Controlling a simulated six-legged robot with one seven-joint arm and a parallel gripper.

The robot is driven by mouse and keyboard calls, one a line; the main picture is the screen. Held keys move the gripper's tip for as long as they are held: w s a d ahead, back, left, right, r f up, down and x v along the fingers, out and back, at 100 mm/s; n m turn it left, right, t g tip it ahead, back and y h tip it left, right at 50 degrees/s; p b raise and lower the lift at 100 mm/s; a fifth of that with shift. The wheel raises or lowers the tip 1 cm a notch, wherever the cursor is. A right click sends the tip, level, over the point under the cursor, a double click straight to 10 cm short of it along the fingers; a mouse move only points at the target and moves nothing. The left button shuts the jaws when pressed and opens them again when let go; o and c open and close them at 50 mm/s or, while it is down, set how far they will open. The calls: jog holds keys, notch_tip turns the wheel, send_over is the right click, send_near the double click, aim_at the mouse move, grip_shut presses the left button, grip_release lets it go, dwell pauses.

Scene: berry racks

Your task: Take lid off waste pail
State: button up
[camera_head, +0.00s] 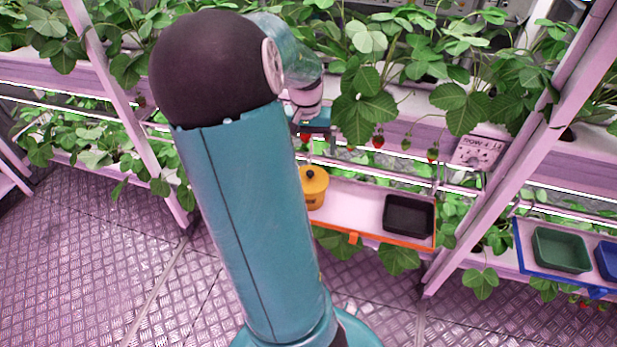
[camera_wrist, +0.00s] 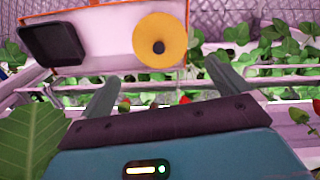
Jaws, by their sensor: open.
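The waste pail (camera_head: 316,196) is orange-yellow and stands at the left end of a shelf tray, partly behind my arm. Its round yellow lid (camera_head: 311,178) with a dark knob is on it. In the wrist view the lid (camera_wrist: 172,40) shows from above, with its black knob (camera_wrist: 158,47) near the middle. My gripper (camera_wrist: 162,85) is open and empty, its two grey fingers apart. The lid lies beyond the fingertips in the wrist view, not between them. In the head view the fingers are mostly hidden behind my arm.
The orange-edged tray (camera_head: 355,207) also holds a black bin (camera_head: 408,214) on the right. Strawberry leaves (camera_head: 365,105) and red berries (camera_head: 378,141) hang close to my gripper. A rack post (camera_head: 520,150) stands to the right, with a green bin (camera_head: 562,250) beyond it.

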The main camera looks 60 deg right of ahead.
aim_at(308, 172)
notch_tip(308, 172, down, 10)
jog(key=shift+a+r, duration=0.1)
dwell(0.4)
jog(key=shift+c, duration=0.4)
jog(key=c, duration=1.2)
jog(key=shift+a, duration=0.1)
